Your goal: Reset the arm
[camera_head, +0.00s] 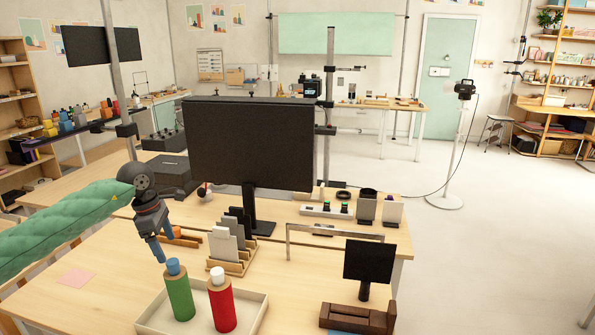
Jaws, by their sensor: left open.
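My left arm comes in from the left in a green padded sleeve. My left gripper (161,240) points down above the table, just above and behind the green bottle, with its fingers apart and nothing seen between them. The green bottle (180,295) has a blue cap and stands upright in a shallow cream tray (256,313). A red bottle (222,305) with a white cap stands upright to its right in the same tray. Whether the fingers touch the blue cap is hard to tell; they appear apart. My right gripper is not in view.
A wooden rack (235,262) with upright cards stands behind the tray. A large black monitor (250,145) rises behind it. A small black screen (369,262) and a brown wooden block (357,318) stand at the right. A pink sheet (76,278) lies on clear table at the left.

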